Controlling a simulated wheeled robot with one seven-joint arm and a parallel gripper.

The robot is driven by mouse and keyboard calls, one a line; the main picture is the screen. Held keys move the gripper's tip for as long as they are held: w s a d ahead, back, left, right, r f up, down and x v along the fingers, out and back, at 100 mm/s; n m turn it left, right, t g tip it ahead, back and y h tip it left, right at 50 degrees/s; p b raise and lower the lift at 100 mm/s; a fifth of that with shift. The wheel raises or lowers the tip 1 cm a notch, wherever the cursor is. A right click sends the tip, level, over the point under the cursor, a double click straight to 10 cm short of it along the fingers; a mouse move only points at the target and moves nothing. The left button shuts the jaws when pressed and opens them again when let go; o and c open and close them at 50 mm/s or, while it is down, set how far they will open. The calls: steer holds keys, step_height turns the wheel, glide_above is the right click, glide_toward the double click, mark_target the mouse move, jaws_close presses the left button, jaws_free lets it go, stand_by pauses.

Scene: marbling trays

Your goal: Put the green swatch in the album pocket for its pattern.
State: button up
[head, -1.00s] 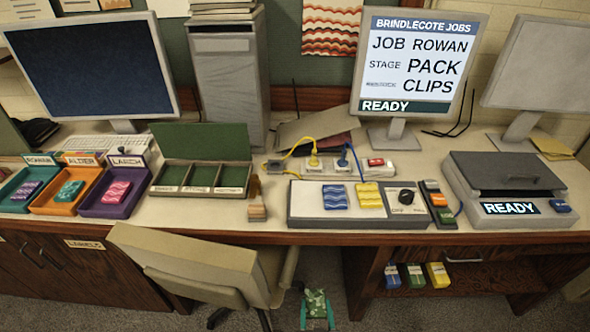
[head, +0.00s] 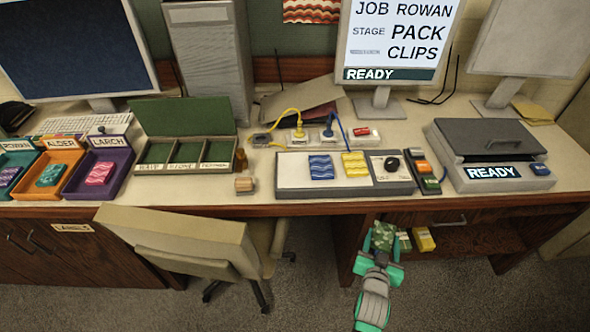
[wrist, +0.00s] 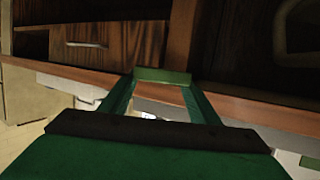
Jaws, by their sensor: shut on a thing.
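My gripper (head: 380,250) is shut on the green swatch (head: 383,235), in front of the desk's right half and below the desk top. The swatch is green with pale, irregular blotches. In the wrist view the swatch (wrist: 162,75) shows edge-on between the fingertips. The album (head: 190,166) is a green case lying open on the desk, well to the left of my gripper, lid raised at the back. It has three pockets side by side, with no swatch seen in them. Their front labels are small; the left one seems to read WAVE, and the others are hard to read.
A chair (head: 180,235) stands before the desk, below the album. Orange (head: 42,185) and purple trays (head: 118,183) are left of the album. A small wooden block (head: 244,184) and a grey panel with blue and yellow swatches (head: 295,190) are to its right. A drawer handle (head: 450,221) is near my gripper.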

steer(key=d+r+m+g+h, duration=0.1)
steer(key=d+r+m+h, duration=0.1)
steer(key=d+r, duration=0.9)
steer(key=w+a+r+n+y, duration=0.1)
steer(key=w+a+r, duration=0.2)
steer(key=a, duration=0.4)
steer(key=w+a+r+n+t+y, duration=0.1)
steer(key=w+a+r, duration=0.2)
steer(key=a, duration=0.4)
steer(key=w+a+r+n+y, duration=0.1)
steer(key=w+a+r, duration=0.15)
steer(key=a, duration=0.45)
steer(key=s+a+r+n+y, duration=0.1)
steer(key=a+r+n+y, duration=0.1)
steer(key=a, duration=0.9)
steer(key=s+a+r+n+t+y, duration=0.1)
steer(key=s+a+r+y, duration=0.1)
steer(key=a, duration=0.9)
step_height(320, 180, up, 2)
steer(key=shift+a+r+n+y, duration=0.1)
steer(key=shift+a+n+y, duration=0.1)
steer(key=shift+n+y, duration=0.25)
steer(key=shift+w, duration=0.15)
